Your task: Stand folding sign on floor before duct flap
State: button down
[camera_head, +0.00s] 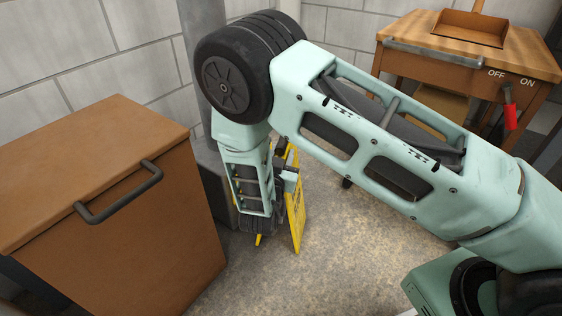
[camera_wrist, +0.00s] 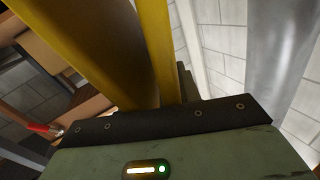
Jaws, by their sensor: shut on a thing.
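The yellow folding sign (camera_head: 299,222) hangs upright below my forearm in the head view, partly hidden by my arm. A second yellow edge shows lower left of it, so the two panels look somewhat spread. My gripper (camera_head: 289,177) is shut on the sign near its upper part. In the wrist view two yellow panels of the sign (camera_wrist: 105,45) rise past the dark gripper edge. I cannot tell whether its lower edges touch the floor (camera_head: 345,230). A grey vertical duct (camera_head: 203,22) stands behind my arm; its flap is not clearly seen.
A brown cabinet (camera_head: 95,180) with a dark handle (camera_head: 120,195) stands close on the left. A wooden workbench (camera_head: 470,62) with a red OFF/ON lever (camera_head: 510,112) stands at the back right. The speckled floor between them is clear.

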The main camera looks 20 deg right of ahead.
jog(key=shift+w, duration=0.1)
jog(key=c, duration=1)
grip_release()
jog(key=shift+f, duration=0.1)
